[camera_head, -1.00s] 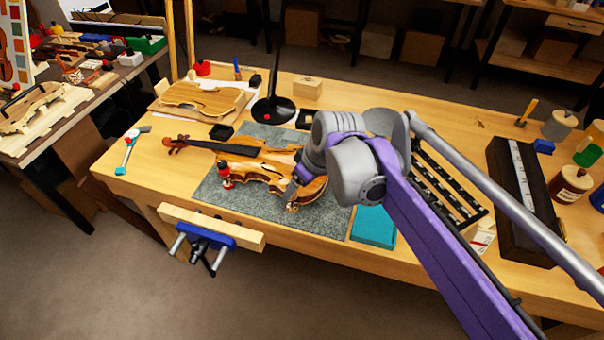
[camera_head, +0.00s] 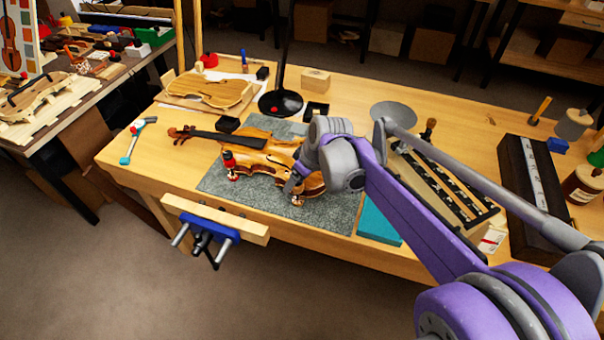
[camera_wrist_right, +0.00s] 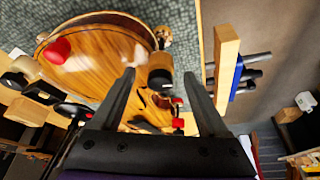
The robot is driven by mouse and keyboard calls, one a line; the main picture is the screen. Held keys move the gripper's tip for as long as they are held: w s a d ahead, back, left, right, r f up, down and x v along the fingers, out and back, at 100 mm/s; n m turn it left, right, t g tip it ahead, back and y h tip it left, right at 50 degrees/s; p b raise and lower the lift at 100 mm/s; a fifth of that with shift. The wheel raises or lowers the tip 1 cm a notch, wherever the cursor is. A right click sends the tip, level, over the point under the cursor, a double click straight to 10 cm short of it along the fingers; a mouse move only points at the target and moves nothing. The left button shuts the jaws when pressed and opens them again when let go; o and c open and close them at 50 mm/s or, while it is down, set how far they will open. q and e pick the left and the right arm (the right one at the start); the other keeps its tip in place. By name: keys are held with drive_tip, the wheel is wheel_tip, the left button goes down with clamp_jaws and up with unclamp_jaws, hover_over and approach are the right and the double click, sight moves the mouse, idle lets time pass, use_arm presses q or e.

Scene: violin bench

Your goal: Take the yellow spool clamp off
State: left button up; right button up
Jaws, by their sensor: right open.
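The violin (camera_head: 261,159) lies on a grey mat (camera_head: 215,184), neck to the left. A spool clamp with a red top (camera_head: 229,164) stands on its near edge. Another small spool clamp (camera_head: 297,199) sits at the near edge of the lower body, its colour unclear. My right gripper (camera_head: 291,186) is over the lower body; my wrist hides part of it. In the right wrist view the open fingers (camera_wrist_right: 159,75) straddle a tan and dark spool (camera_wrist_right: 160,66), apart from it on both sides. I cannot make out a clearly yellow clamp. My left gripper is not in view.
A vise (camera_head: 205,232) sticks out of the bench front. A teal block (camera_head: 379,222) and a long rack (camera_head: 440,188) lie right of the mat. A lamp base (camera_head: 281,103) and a violin plate (camera_head: 212,91) stand behind.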

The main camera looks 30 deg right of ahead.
drive_tip(key=shift+f, duration=0.2)
drive_tip(key=shift+c, duration=0.3)
clamp_jaws()
idle(0.3)
